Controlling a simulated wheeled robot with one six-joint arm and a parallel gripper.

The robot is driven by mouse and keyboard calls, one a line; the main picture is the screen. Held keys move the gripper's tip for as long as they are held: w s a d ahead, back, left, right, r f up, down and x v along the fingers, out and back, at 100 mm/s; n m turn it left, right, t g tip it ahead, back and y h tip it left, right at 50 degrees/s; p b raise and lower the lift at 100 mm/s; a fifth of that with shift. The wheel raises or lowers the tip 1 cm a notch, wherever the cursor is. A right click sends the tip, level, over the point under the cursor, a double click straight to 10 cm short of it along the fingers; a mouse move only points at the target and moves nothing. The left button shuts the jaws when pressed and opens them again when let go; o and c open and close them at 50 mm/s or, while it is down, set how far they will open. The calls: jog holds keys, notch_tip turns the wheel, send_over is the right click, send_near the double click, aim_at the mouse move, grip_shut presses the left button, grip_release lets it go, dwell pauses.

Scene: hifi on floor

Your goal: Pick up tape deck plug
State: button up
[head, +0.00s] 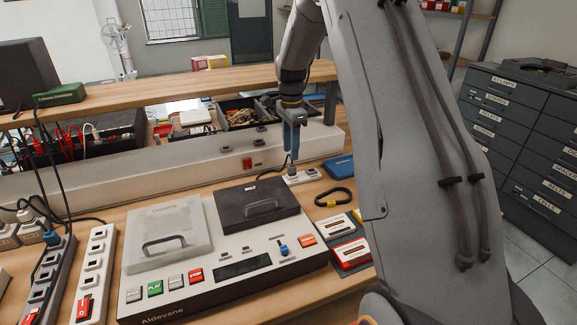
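My gripper (292,158) points down behind the tape deck (235,262), its blue fingers close together. The fingertips are just above a small white socket block (304,177) on the bench. A dark cable (272,168) curves from behind the deck's dark lid up to the fingertips. The tape deck plug itself cannot be made out; the fingers cover the cable's end. Whether the fingers hold anything is too small to tell. The deck is pale, with a clear-lidded bay on the left, a dark-lidded bay on the right and coloured buttons in front.
A wooden shelf (190,88) runs behind the gripper. My arm hides the bench's right part.

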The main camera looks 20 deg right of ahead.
aim_at(292, 166)
jog(key=shift+w+d+f, duration=0.1)
jog(key=shift+w+f, duration=0.05)
jog(key=shift+f, duration=0.15)
jog(key=shift+d+f+p, duration=0.2)
jog(key=shift+f+p, duration=0.4)
jog(key=shift+f, duration=0.6)
jog(key=shift+s+f+p, duration=0.2)
jog(key=shift+f+p, duration=0.9)
jog(key=shift+f, duration=1.25)
grip_shut()
